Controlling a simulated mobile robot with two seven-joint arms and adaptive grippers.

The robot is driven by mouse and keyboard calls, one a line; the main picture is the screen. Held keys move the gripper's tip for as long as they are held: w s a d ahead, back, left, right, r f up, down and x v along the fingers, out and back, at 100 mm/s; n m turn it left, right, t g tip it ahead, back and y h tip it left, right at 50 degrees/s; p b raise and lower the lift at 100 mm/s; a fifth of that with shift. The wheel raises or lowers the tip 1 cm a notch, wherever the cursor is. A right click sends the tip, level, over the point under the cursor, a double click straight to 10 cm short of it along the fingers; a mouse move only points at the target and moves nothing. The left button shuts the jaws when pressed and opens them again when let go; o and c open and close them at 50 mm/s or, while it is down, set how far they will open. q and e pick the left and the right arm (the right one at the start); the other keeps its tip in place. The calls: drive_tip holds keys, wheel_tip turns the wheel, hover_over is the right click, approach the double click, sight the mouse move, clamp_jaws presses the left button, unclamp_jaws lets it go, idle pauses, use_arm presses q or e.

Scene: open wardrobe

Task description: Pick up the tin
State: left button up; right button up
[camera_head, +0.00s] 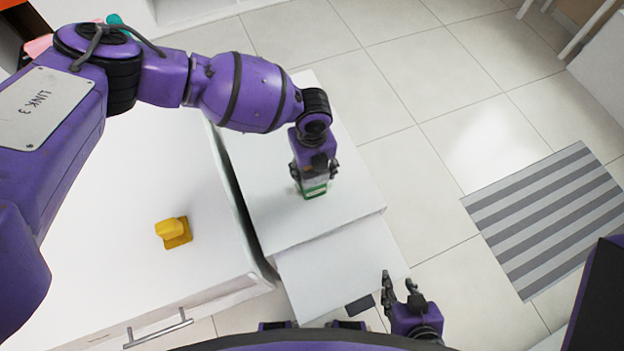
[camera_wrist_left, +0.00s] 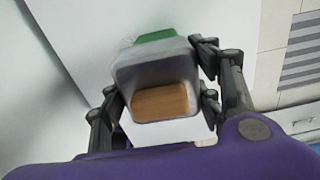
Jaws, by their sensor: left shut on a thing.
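The tin (camera_head: 315,190) shows its green part under my left gripper (camera_head: 314,172), over the white surface in the head view. In the left wrist view the tin (camera_wrist_left: 158,85) is a grey, box-like body with a green end and an orange-brown patch on the side facing the camera. My left gripper (camera_wrist_left: 160,95) has its fingers on both sides of the tin and is shut on it. I cannot tell whether the tin touches the surface below. My right gripper (camera_head: 397,288) is open and empty at the lower right, apart from the tin.
A yellow object (camera_head: 174,232) sits on the white counter (camera_head: 110,190) at the left. A dark gap separates this counter from the white surface (camera_head: 350,195) under the tin. A grey striped mat (camera_head: 550,215) lies on the tiled floor at the right.

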use_arm(q)
clamp_jaws()
